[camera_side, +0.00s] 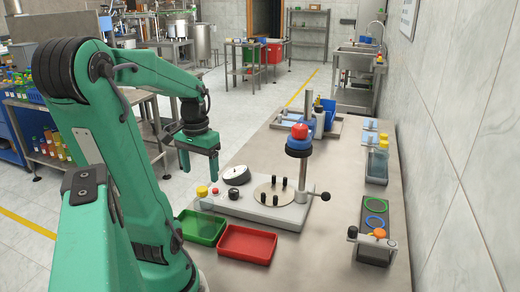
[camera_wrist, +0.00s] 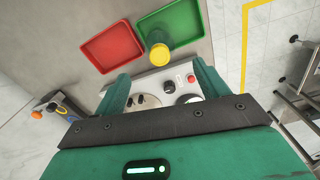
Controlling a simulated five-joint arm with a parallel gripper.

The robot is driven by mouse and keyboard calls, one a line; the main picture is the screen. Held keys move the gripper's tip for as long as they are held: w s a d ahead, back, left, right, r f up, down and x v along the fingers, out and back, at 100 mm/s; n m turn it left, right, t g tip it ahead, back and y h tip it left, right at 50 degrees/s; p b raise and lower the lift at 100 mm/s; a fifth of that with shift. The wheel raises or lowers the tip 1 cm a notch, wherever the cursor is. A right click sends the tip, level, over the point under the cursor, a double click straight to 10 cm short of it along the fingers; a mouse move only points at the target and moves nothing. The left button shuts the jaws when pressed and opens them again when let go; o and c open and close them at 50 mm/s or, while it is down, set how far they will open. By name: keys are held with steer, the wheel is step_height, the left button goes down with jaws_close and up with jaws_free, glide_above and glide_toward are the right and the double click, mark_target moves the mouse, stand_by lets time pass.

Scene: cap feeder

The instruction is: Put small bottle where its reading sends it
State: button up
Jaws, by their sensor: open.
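The small bottle, with a yellow cap (camera_side: 202,191), stands upright at the left end of the grey tester base (camera_side: 262,213) in the side view. Its clear body is hard to make out. In the wrist view the yellow cap (camera_wrist: 159,55) shows beyond the fingertips, overlapping the green tray's corner. My gripper (camera_side: 199,172) is open and empty, pointing down above the bottle, apart from it. Its two fingers also show in the wrist view (camera_wrist: 163,72). A white dial (camera_side: 236,175) stands on the base; its reading is too small to tell.
A green tray (camera_side: 181,239) and a red tray (camera_side: 234,256) lie in front of the base. A turntable with black pegs (camera_side: 268,188) and a column with a red-and-blue head (camera_side: 299,142) stand to the right. A ring rack (camera_side: 374,252) sits far right. Bench between is clear.

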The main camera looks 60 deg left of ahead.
steer(key=shift+r, duration=1.6)
steer(key=w+d+m+t, duration=0.2)
steer(key=w+d+m, duration=0.1)
steer(key=d, duration=0.7)
steer(key=w+d+r+m+t, duration=0.1)
steer(key=w+d+m+t, duration=0.2)
steer(key=d, duration=0.7)
steer(key=shift+w+r+m+t, duration=0.3)
steer(key=shift+w+m, duration=0.4)
steer(key=shift+w, duration=0.5)
